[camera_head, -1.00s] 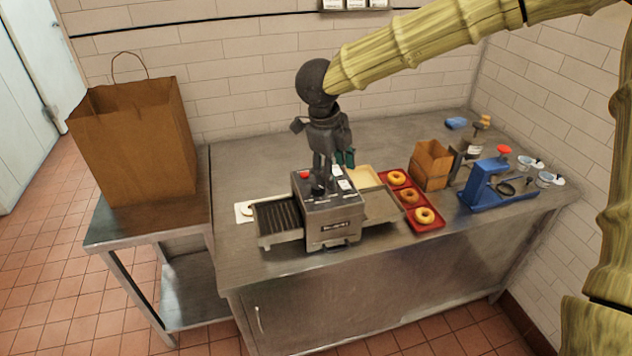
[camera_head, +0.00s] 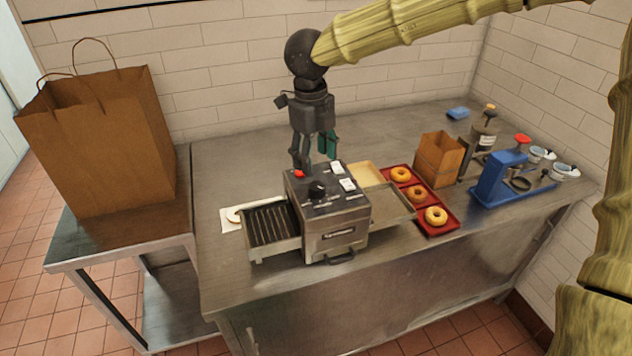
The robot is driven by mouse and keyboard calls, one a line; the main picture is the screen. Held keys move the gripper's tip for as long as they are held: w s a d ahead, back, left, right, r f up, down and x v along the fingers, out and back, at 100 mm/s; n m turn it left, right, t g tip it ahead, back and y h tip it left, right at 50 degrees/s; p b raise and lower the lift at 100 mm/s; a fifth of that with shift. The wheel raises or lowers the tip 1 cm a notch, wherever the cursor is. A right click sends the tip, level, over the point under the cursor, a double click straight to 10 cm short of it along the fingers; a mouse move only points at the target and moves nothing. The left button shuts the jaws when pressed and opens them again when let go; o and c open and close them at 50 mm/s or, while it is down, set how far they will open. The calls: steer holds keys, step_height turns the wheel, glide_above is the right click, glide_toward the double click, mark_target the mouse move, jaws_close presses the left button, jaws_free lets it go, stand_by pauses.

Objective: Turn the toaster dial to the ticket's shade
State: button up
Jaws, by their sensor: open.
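The steel toaster (camera_head: 336,232) stands near the counter's front edge. Its black dial (camera_head: 317,188) is on the top panel; its setting is too small to read. My gripper (camera_head: 316,160) is dark, points down and is open. It appears above and behind the top panel, with its fingers clear of the dial. A teal patch shows at its right side; I cannot tell whether it is a finger pad. Two small white labels (camera_head: 347,184) are on the toaster top, unreadable. I cannot make out a shade ticket.
A red button (camera_head: 299,173) is beside the dial. A slatted tray (camera_head: 270,226) is left of the toaster. A red bagel tray (camera_head: 445,226), cardboard box (camera_head: 438,160) and blue device (camera_head: 496,180) stand right. A large paper bag (camera_head: 100,140) is on the side table.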

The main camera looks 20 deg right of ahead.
mark_target(317, 186)
steer(key=f, duration=0.3)
steer(key=f+p, duration=0.1)
steer(key=f, duration=0.2)
steer(key=f+p, duration=0.1)
steer(key=f, duration=0.1)
steer(key=shift+w+d+f, duration=0.25)
steer(key=shift+f, duration=0.15)
steer(key=shift+c, duration=0.4)
steer(key=c, duration=1)
